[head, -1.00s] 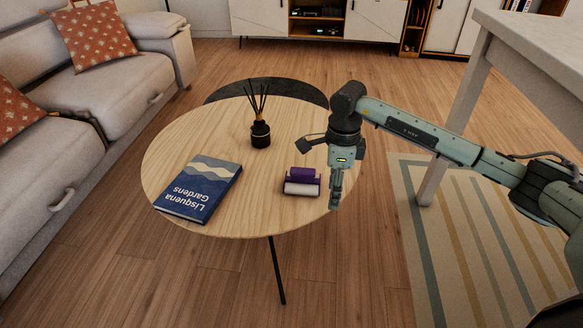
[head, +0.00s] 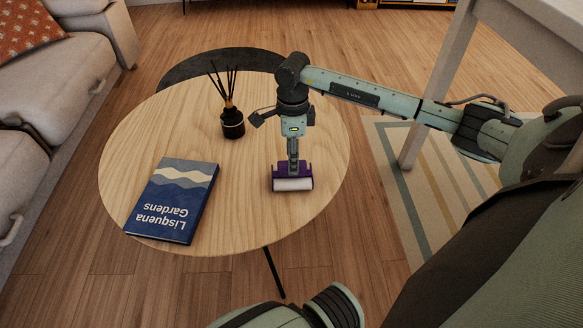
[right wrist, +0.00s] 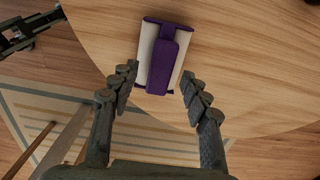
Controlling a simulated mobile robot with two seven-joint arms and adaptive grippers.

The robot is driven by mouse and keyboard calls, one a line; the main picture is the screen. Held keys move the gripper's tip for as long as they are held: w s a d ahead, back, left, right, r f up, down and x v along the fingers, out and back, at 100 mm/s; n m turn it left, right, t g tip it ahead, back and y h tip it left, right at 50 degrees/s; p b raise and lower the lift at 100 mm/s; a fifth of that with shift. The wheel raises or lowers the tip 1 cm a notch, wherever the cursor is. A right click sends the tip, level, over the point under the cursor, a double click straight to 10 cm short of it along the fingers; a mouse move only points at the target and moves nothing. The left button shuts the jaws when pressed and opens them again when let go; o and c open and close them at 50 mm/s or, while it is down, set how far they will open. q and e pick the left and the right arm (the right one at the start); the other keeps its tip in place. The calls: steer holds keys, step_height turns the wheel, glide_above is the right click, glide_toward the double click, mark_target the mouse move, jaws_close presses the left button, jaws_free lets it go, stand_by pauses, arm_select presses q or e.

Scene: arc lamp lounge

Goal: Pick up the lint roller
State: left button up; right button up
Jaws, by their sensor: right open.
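The lint roller (head: 292,183) has a white roll and a purple holder. It lies on the round wooden table (head: 322,205) near the right side. My right gripper (head: 293,165) points down just above or over it in the head view and hides part of it. In the right wrist view the lint roller (right wrist: 161,57) lies just beyond the fingertips, with its purple handle toward the gripper. The fingers of the right gripper (right wrist: 158,78) are open, one to each side of the handle end, and hold nothing.
A blue book (head: 173,200) lies on the table's left side. A black reed diffuser (head: 231,122) stands behind it, left of my right gripper. A grey sofa (head: 60,90) is at the left. A pale table (head: 433,90) stands at the right.

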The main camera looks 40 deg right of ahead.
step_height(320, 180, down, 3)
steer(key=shift+f, duration=0.2)
steer(key=shift+w, duration=0.1)
jaws_close()
steer(key=shift+r, duration=0.15)
steer(key=shift+r, duration=0.6)
step_height(320, 180, up, 3)
steer(key=shift+f, duration=0.1)
steer(key=s+a+r, duration=0.1)
steer(key=a+r, duration=0.6)
steer(key=a, duration=0.4)
steer(key=shift+s+a, duration=0.25)
steer(key=shift+s, duration=0.1)
